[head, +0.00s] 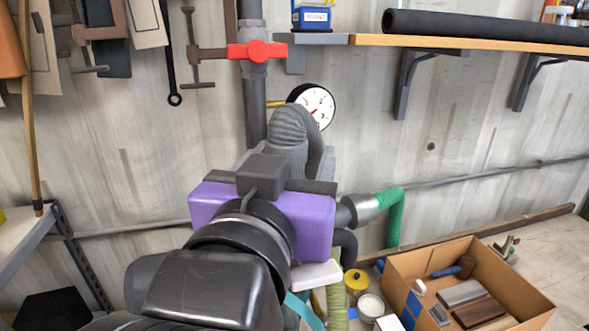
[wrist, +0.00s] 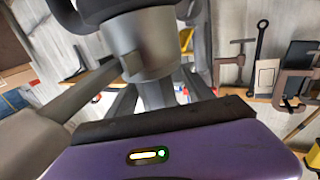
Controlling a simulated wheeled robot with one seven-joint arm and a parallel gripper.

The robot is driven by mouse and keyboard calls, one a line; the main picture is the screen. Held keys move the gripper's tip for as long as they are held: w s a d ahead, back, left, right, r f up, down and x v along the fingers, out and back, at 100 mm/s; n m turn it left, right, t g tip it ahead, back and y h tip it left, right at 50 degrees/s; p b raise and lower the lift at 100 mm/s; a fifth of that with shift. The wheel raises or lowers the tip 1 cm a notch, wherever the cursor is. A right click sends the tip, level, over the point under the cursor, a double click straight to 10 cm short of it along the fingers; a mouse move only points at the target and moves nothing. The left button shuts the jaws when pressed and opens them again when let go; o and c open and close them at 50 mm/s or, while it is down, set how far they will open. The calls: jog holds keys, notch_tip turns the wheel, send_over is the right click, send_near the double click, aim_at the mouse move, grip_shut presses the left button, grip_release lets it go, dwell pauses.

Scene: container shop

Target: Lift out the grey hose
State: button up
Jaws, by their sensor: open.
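The grey hose (head: 296,138) is ribbed and bends over in an arch just beyond my gripper, in front of the wall in the head view. Its lower part is hidden behind my gripper. In the wrist view a smooth silver-grey cuff with a dark curved piece above it stands close in front of the jaws; it looks like part of the grey hose (wrist: 150,48). My gripper (head: 264,172), with a purple body, is open at the hose. Its dark fingers (wrist: 160,95) show partly around the cuff. I cannot tell whether they touch it.
A pressure gauge (head: 313,106) and an upright pipe with a red valve (head: 257,51) are close behind. A green hose (head: 394,215) hangs at right. An open cardboard box (head: 410,262) stands lower right. A shelf (head: 470,43) holds a black tube (head: 480,28).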

grip_shut()
jog(key=shift+r, duration=0.1)
